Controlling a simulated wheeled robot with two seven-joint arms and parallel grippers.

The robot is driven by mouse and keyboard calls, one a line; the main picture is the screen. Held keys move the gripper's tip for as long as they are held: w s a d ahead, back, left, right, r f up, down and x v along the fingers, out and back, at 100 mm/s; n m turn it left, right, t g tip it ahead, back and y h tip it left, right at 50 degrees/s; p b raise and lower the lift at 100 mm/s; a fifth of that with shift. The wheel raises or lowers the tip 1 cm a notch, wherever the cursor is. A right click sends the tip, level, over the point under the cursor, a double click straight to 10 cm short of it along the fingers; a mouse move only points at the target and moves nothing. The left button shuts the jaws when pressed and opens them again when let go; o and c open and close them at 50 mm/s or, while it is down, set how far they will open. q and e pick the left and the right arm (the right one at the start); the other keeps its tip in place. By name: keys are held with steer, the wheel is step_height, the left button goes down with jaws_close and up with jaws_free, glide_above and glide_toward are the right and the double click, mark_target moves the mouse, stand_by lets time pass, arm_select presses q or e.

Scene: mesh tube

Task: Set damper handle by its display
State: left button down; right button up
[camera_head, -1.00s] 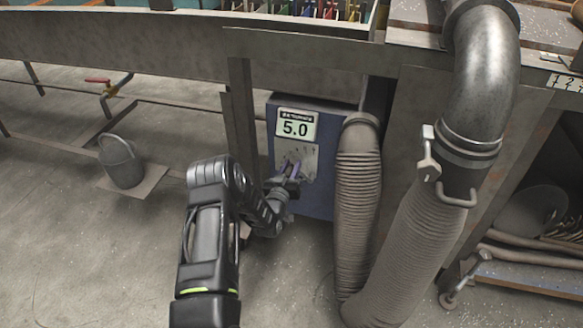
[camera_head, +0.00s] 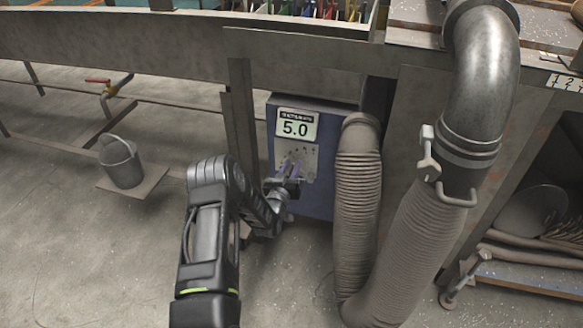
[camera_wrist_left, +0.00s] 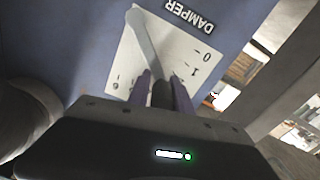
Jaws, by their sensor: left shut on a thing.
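The display (camera_head: 297,124) on the blue box (camera_head: 316,203) reads 5.0. Below it is a pale scale plate (camera_head: 309,160), which also shows in the left wrist view (camera_wrist_left: 128,62) with the word DAMPER and marks along its edge. The grey damper handle (camera_wrist_left: 143,33) lies across the plate in the left wrist view. My left gripper (camera_head: 290,168) is at the plate. In the left wrist view its two purple fingers (camera_wrist_left: 163,88) are closed about the handle's near, dark end, which they partly hide. My right gripper is not in view.
Ribbed hoses (camera_head: 357,210) and a metal pipe (camera_head: 487,75) stand close to the right of the box. A bench edge (camera_head: 300,52) runs above it, with a post (camera_head: 240,115) on its left.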

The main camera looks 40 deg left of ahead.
arm_select(q)
steer(key=shift+s+a+f, duration=0.1)
steer(key=shift+f, duration=0.15)
steer(key=shift+s+a+f+n+b, duration=0.15)
steer(key=shift+f+n+b, duration=0.25)
steer(key=shift+b, duration=0.5)
steer(key=shift+a+r, duration=0.1)
steer(key=c, duration=1.2)
jaws_free()
steer(key=shift+c, duration=0.2)
steer(key=shift+r, duration=0.1)
